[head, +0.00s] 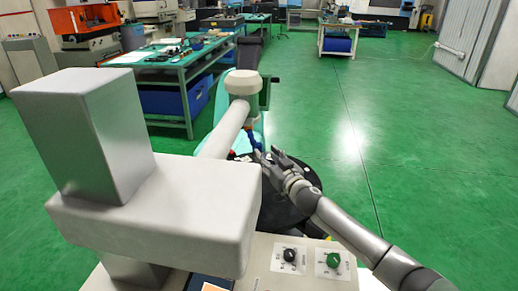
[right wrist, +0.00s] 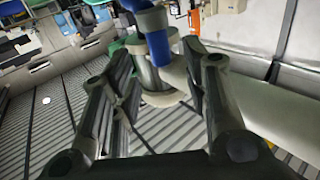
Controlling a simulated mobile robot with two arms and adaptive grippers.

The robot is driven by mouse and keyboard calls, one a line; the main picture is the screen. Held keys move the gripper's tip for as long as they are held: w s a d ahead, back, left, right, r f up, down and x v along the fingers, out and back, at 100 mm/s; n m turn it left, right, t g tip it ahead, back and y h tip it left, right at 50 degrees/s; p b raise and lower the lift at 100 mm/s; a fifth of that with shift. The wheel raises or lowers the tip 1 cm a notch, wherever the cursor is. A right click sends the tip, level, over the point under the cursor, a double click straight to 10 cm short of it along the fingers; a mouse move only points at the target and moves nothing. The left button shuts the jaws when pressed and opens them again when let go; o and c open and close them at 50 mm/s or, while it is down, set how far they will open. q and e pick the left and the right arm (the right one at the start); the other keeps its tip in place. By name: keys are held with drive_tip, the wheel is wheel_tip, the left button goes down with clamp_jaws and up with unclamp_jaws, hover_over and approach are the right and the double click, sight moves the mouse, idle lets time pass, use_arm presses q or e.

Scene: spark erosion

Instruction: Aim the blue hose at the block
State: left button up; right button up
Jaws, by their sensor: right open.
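The blue hose (head: 253,139) hangs beside the pale machine head in the head view. It also shows in the right wrist view (right wrist: 158,45), upright, in line with the gap between my fingertips and apparently just beyond them. My right gripper (head: 268,156) is close to the hose's lower end. In the right wrist view the fingers of this gripper (right wrist: 158,62) are spread, with no clear contact on the hose. I cannot make out the block; the gripper and machine parts may cover it. My left gripper is out of view.
The machine's arm (head: 222,131) and big grey column (head: 84,135) stand left of my gripper. A dark round table (head: 275,212) lies below. A front panel carries a black knob (head: 291,254) and a green knob (head: 333,260). Green floor is clear to the right.

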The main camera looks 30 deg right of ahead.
sight(260, 150)
drive_tip(key=shift+w, duration=3.1)
clamp_jaws()
